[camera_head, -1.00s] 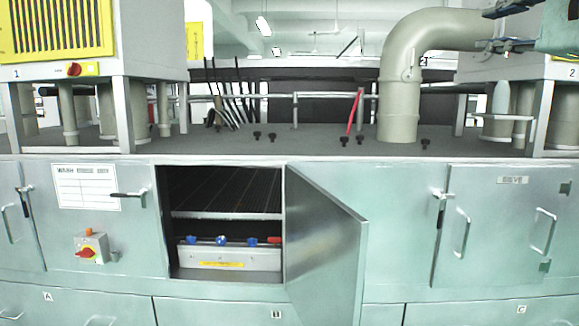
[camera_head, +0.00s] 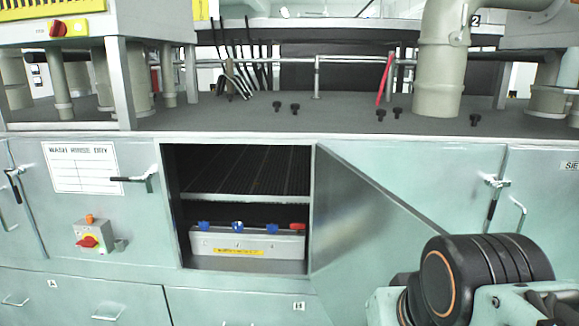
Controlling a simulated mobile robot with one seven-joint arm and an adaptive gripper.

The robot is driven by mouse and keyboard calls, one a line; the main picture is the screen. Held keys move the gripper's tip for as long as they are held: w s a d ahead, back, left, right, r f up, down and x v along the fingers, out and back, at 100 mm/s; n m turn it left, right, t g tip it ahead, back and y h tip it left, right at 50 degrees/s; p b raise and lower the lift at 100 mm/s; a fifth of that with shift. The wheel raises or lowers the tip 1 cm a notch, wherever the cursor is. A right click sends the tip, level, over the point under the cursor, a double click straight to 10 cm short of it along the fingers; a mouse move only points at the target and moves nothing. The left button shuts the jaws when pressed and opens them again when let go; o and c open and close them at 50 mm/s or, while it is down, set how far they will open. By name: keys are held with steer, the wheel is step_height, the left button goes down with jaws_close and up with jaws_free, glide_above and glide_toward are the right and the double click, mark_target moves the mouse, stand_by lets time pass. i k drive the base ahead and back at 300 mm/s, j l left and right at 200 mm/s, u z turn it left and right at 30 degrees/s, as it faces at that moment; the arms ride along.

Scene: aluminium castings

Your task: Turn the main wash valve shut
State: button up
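A grey valve box (camera_head: 222,241) with a yellow label stands low inside the open cabinet, below a slatted shelf. Along its top are blue handles, at the left (camera_head: 204,226), the middle (camera_head: 237,227) and the right (camera_head: 271,229). A red handle (camera_head: 298,226) sits at the box's right end, close to the opening's right edge, and appears to lie sideways. The label is too small to read, so I cannot tell which handle is the main wash valve. My gripper is not in view; only part of my arm shows at the lower right.
The cabinet door (camera_head: 365,235) stands open on the right, between the opening and my arm. A red-knobbed switch box (camera_head: 90,236) and a black latch handle (camera_head: 135,179) project from the panel on the left. The space before the opening is clear.

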mark_target(298, 226)
steer(key=l+z, duration=0.15)
steer(key=z, duration=0.3)
steer(key=i+l+z, duration=0.1)
steer(key=z, duration=0.35)
steer(key=i+z, duration=0.1)
steer(key=z, duration=0.35)
steer(key=i+l+z, duration=0.1)
steer(key=z, duration=0.35)
steer(key=i+l+u, duration=0.1)
steer(key=i+u, duration=0.2)
steer(key=i+l+u, duration=0.2)
steer(key=i+u, duration=0.15)
steer(key=u, duration=0.4)
steer(key=i+u, duration=0.15)
steer(key=u, duration=0.3)
steer(key=l+u, duration=0.1)
steer(key=u, duration=0.3)
steer(key=i+l+u, duration=0.1)
steer(key=u, duration=0.35)
steer(key=l+u, duration=0.1)
steer(key=u, duration=0.3)
steer(key=l+u, duration=0.1)
steer(key=u, duration=0.35)
steer(key=j+z, duration=0.1)
steer(key=z, duration=0.75)
steer(key=j+z, duration=0.15)
steer(key=z, duration=0.3)
